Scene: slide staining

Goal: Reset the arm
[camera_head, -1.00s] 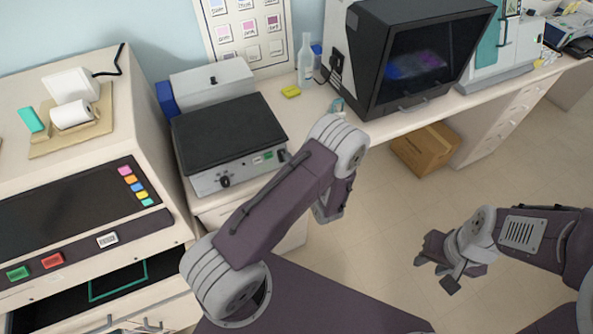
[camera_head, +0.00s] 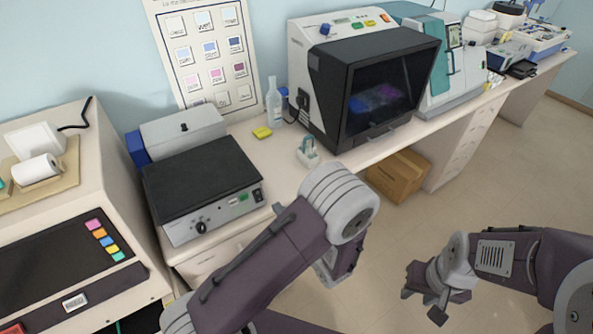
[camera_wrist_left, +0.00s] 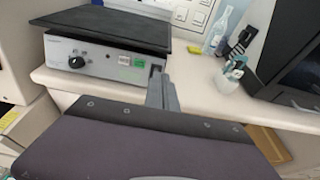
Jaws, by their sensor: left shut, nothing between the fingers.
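My left arm (camera_head: 290,245) reaches in from the lower left in the head view and is bent at a large grey joint in front of the bench. Its gripper is mostly hidden there behind the arm. In the left wrist view my left gripper (camera_wrist_left: 162,92) has its fingers together with nothing between them, in front of the bench edge near the hotplate's right corner. My right gripper (camera_head: 432,299) hangs over the floor at the lower right of the head view, pointing down. I see nothing held in it, but its finger gap is unclear.
A hotplate (camera_head: 204,185) with a dark top stands on the bench left of my left arm. A small holder (camera_head: 308,154), a bottle (camera_head: 274,102) and a dark-screened machine (camera_head: 372,92) stand beyond. A cardboard box (camera_head: 397,177) is under the bench. Floor around my right gripper is clear.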

